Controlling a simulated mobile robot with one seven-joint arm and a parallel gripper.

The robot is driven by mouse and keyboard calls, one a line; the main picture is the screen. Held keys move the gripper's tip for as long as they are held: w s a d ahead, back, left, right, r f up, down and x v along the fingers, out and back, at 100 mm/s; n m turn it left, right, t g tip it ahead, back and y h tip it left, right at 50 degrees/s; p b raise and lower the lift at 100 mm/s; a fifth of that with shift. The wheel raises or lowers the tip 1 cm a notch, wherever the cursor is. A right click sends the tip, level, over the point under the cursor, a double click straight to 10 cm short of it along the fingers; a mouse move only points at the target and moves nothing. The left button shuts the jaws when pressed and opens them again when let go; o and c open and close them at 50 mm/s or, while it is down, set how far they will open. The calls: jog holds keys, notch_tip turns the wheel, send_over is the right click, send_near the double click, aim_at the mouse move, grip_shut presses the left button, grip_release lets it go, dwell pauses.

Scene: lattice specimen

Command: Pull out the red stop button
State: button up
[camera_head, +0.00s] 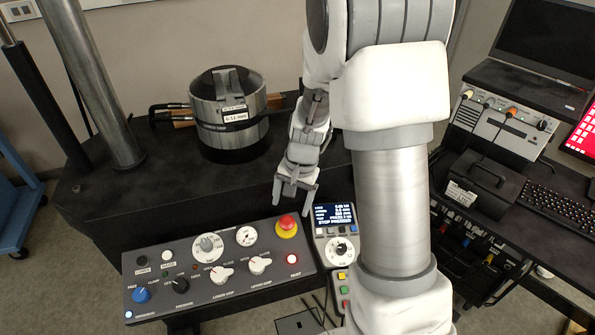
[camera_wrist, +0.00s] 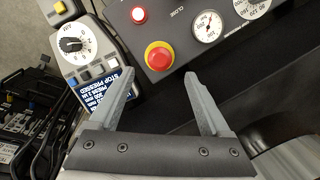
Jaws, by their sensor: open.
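The red stop button (camera_head: 287,222) is a round red cap on a yellow base at the right end of the grey control panel (camera_head: 185,255). In the wrist view the red stop button (camera_wrist: 158,57) lies ahead of my gripper, between the lines of its two fingers. My gripper (camera_head: 296,202) is open and empty, above and just behind the button in the head view. Both fingers of my gripper (camera_wrist: 163,92) show apart from each other in the wrist view. A small screen (camera_head: 333,213) right of the button shows text that includes "STOP PRESSED".
The handheld unit (camera_head: 337,248) with a dial stands right of the panel, close to the button. A gauge (camera_head: 246,236) and several knobs lie left of it. A metal cylinder (camera_head: 230,105) stands on the black table behind. A keyboard (camera_head: 553,195) is at the right.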

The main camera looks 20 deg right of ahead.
notch_tip(320, 180, up, 11)
jog(key=s+d+p, duration=0.1)
jog(key=shift+d+r, duration=0.15)
jog(key=shift+d, duration=0.1)
